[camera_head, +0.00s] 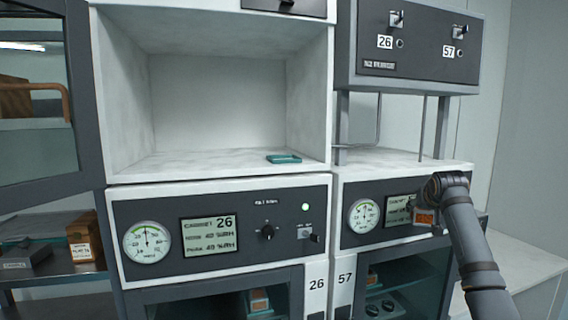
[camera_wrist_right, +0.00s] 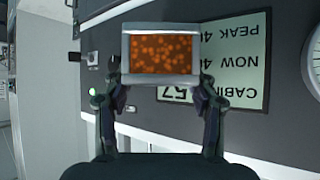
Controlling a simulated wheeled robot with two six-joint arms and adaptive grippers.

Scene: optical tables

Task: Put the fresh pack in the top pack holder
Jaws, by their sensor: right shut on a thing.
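My right gripper (camera_head: 428,206) is shut on a pack with orange beads behind a window in a pale grey frame (camera_wrist_right: 161,54). In the right wrist view, the two fingers of my right gripper (camera_wrist_right: 161,84) grip the pack's sides. In the head view the pack (camera_head: 424,218) is small and partly covered by the gripper, in front of the cabinet 57 panel. A small flat teal item (camera_head: 284,159) lies on the floor of the open white compartment (camera_head: 220,170); I cannot tell whether it is a pack holder. My left gripper is not in view.
The cabinet 26 panel (camera_head: 265,258) and cabinet 57 panel (camera_head: 395,243) stand side by side, with glass-fronted spaces below. An orange-labelled item (camera_head: 259,301) sits inside the lower left one. The compartment is mostly empty.

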